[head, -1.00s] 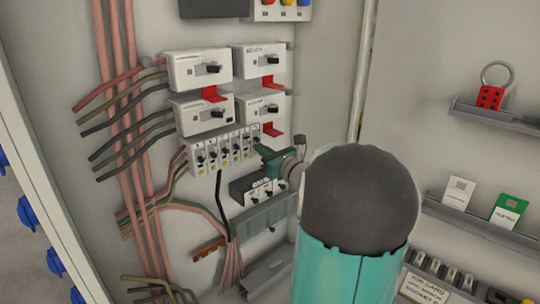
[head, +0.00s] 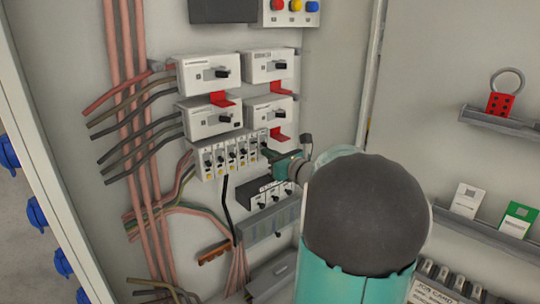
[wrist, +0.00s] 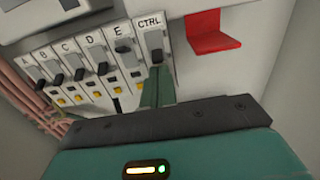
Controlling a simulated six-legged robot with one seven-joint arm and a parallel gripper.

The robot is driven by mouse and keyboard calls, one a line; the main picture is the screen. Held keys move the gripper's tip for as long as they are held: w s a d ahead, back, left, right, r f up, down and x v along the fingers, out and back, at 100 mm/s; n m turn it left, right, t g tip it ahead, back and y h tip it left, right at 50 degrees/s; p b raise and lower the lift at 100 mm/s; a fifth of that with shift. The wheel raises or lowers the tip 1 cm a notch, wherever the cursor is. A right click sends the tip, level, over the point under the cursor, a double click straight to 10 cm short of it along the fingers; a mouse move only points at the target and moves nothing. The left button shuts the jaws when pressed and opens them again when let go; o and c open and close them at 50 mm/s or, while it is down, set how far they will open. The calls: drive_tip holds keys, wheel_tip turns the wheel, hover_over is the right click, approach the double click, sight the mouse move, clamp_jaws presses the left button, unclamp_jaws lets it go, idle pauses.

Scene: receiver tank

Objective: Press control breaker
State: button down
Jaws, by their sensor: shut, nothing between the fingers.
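The control breaker (wrist: 152,38), labelled CTRL, is the rightmost switch in a row of small breakers, with a dark toggle on a pale body. My gripper (wrist: 156,72) is shut and empty, its green fingertips at the lower end of that toggle. They look touching or nearly so; the exact gap cannot be told. In the head view my gripper (head: 270,154) reaches the right end of the breaker row (head: 228,155) from the right, and my arm hides part of the area behind it.
Breakers A to E sit close to the left; the E toggle (wrist: 123,47) stands higher than its neighbours. A red tab (wrist: 212,32) juts out to the right above. Larger white switches (head: 205,74), a lower dark switch block (head: 264,193) and cables (head: 140,150) surround the row.

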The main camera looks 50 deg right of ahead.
sight(263, 142)
drive_tip(key=shift+s+r+g, duration=0.15)
drive_tip(key=shift+r+g, duration=0.25)
drive_tip(key=shift+g, duration=0.3)
drive_tip(key=r+g, duration=0.1)
drive_tip(key=g, duration=0.1)
drive_tip(key=r+g, duration=0.1)
drive_tip(key=g, duration=0.2)
drive_tip(key=shift+s+r+y, duration=0.2)
drive_tip(key=shift+y, duration=0.1)
idle(0.3)
drive_tip(key=shift+r, duration=0.1)
drive_tip(key=shift+r, duration=0.85)
drive_tip(key=shift+r, duration=0.15)
drive_tip(key=shift+s+r, duration=0.25)
drive_tip(key=shift+r, duration=0.1)
drive_tip(key=r+v, duration=0.1)
drive_tip(key=v, duration=0.7)
